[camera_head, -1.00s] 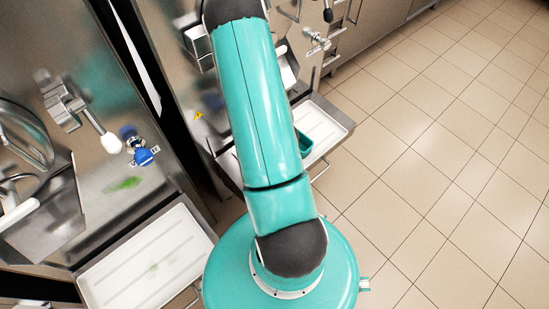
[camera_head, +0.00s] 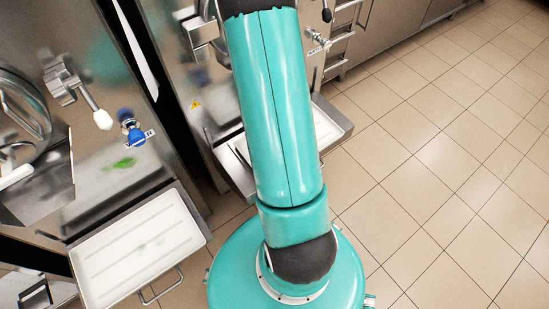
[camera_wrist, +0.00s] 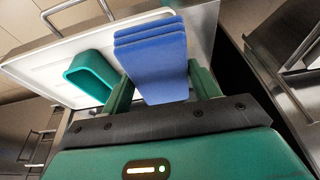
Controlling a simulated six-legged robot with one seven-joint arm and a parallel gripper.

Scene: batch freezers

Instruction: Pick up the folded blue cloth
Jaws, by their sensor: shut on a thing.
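The folded blue cloth (camera_wrist: 155,62) shows in the wrist view as a stack of layers. My gripper (camera_wrist: 160,84) is shut on it, with a green finger on each side. Beyond the cloth is a white tray (camera_wrist: 40,68) with a metal rim. I cannot tell whether the cloth still touches the tray. In the head view my arm hides the cloth and the gripper.
A hollow teal container (camera_wrist: 90,76) sits on the tray, left of the cloth. In the head view a second white tray (camera_head: 138,250) projects from the left machine, below a blue-handled valve (camera_head: 135,133). Open tiled floor (camera_head: 450,170) lies to the right.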

